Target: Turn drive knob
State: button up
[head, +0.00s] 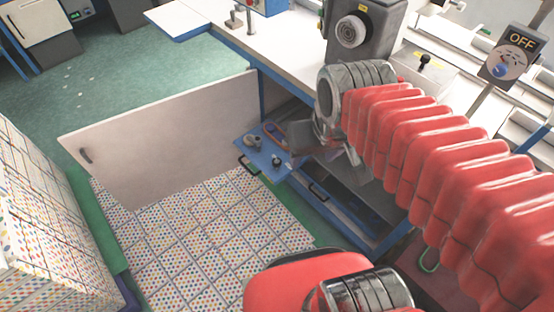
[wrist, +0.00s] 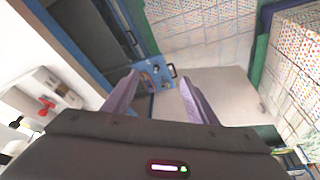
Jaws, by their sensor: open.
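A round ribbed grey knob (head: 351,31) sits on the front of a dark grey machine head (head: 378,28) above the white worktop, at the top of the head view. I take it for the drive knob, but I cannot be sure. My gripper (head: 332,140) hangs below it, beside the worktop's front edge, apart from the knob. In the wrist view my gripper (wrist: 159,76) has its two purple fingers spread, with nothing held between them. They point down toward a blue drawer (wrist: 137,66). The knob does not show in the wrist view.
A blue drawer (head: 258,148) with small parts stands pulled out below the worktop (head: 290,45). An open white cabinet door (head: 165,135) stands left of it. A black lever (head: 425,61) and an OFF sign (head: 520,42) are at right. The dotted floor is clear.

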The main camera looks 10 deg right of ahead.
jog(key=w+f+n+g, duration=0.2)
jog(key=w+f+g, duration=0.2)
jog(key=w+f, duration=1.15)
jog(key=n, duration=1.2)
send_over(277, 161)
notch_tip(277, 161, down, 21)
jog(key=shift+f, duration=0.1)
notch_tip(277, 161, down, 14)
jog(key=shift+r, duration=0.2)
jog(key=c, duration=1.1)
